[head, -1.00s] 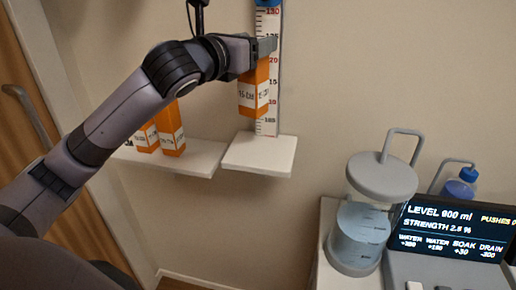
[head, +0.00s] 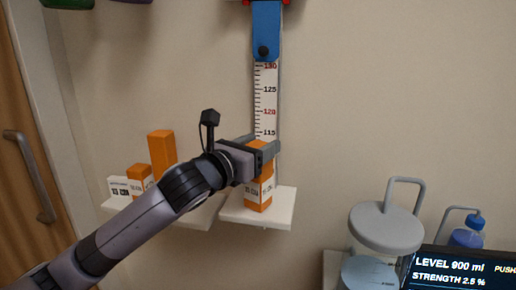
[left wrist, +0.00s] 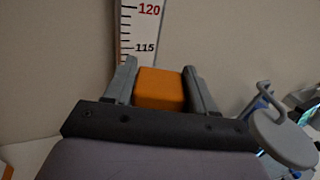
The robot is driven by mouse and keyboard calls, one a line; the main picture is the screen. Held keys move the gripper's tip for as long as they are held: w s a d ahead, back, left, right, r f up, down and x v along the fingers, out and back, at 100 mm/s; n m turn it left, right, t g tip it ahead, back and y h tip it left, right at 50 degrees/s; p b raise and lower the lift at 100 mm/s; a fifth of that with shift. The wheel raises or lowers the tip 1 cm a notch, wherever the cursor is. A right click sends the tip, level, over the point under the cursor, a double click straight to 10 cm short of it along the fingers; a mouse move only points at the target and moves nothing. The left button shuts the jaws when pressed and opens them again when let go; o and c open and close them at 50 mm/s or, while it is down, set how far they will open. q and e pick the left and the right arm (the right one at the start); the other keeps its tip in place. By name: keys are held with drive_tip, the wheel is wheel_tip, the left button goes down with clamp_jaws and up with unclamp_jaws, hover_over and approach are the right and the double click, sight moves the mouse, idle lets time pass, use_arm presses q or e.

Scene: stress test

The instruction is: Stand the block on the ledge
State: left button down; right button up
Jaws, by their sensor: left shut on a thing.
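An orange block (head: 259,193) with a white printed label stands upright between the fingers of my left gripper (head: 262,144). The gripper is shut on its upper part. The block's lower end is over the white ledge (head: 284,208); whether it touches the ledge I cannot tell. In the left wrist view, the orange top of the block (left wrist: 160,88) shows between the two grey fingers (left wrist: 160,80). My right gripper is not in view.
A ruler scale (head: 266,95) with a blue slider (head: 266,30) rises behind the ledge. A lower shelf at left (head: 190,218) bears other orange blocks (head: 162,150) and a small white sign (head: 118,187). A lidded container (head: 386,228) and a display (head: 462,272) stand at lower right.

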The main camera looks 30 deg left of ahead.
use_arm(q)
drive_tip(key=shift+r, duration=0.1)
drive_tip(key=shift+c, duration=1.9)
unclamp_jaws()
drive_tip(key=shift+f, duration=0.2)
